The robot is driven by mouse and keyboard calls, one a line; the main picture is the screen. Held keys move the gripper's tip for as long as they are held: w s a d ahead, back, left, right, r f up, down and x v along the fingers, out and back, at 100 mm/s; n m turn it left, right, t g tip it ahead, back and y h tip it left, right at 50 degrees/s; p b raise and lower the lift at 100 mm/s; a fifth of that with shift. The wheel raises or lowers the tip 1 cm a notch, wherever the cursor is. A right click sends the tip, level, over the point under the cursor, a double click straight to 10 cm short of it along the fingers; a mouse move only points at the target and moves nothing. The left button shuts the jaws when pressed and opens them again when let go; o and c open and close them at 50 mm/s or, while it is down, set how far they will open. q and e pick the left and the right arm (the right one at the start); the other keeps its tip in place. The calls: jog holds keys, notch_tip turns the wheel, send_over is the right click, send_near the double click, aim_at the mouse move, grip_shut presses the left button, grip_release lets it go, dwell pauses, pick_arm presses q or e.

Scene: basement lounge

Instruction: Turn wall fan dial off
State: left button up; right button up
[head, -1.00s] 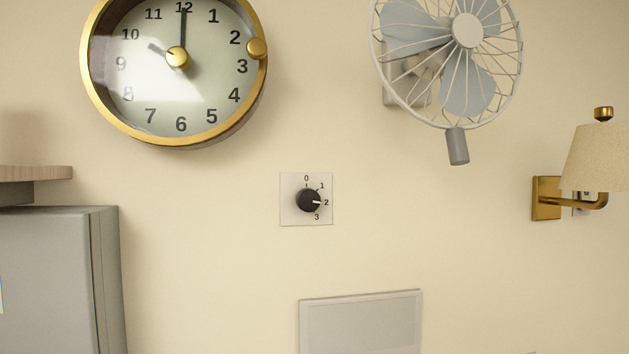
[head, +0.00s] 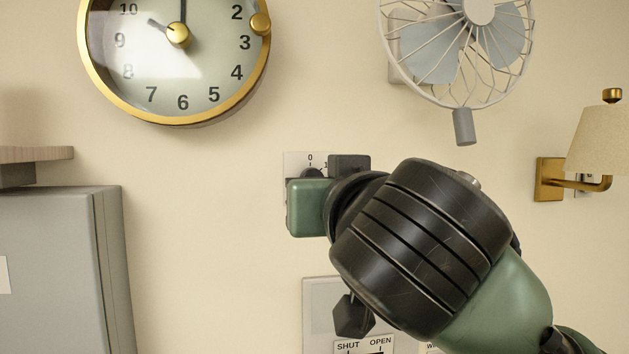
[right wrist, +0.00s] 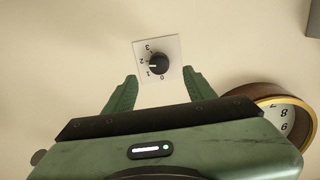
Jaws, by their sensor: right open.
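The fan dial, a black round knob (right wrist: 158,63), sits on a small white square wall plate (right wrist: 171,48) marked 0 to 3. In the right wrist view its white mark points about at 2. In the head view only the knob's top (head: 313,173) and the plate's upper left part show; my right arm hides the rest. My right gripper (right wrist: 158,77) is open, its two green fingers pointing at the plate, one on each side of the knob in the picture. No contact with the knob shows. The wall fan (head: 460,45) hangs at upper right. My left gripper is not in view.
A gold-rimmed clock (head: 182,112) hangs at upper left. A grey cabinet (head: 60,265) and a wooden shelf (head: 35,154) are at left. A wall lamp (head: 600,145) is at right. A panel (head: 317,300) lies below the dial, partly behind my arm. Wall left of the dial is clear.

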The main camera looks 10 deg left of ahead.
jog(key=p+x, duration=0.3)
jog(key=x, duration=0.4)
jog(key=shift+w+p, duration=0.25)
jog(key=shift+p, duration=0.1)
grip_shut()
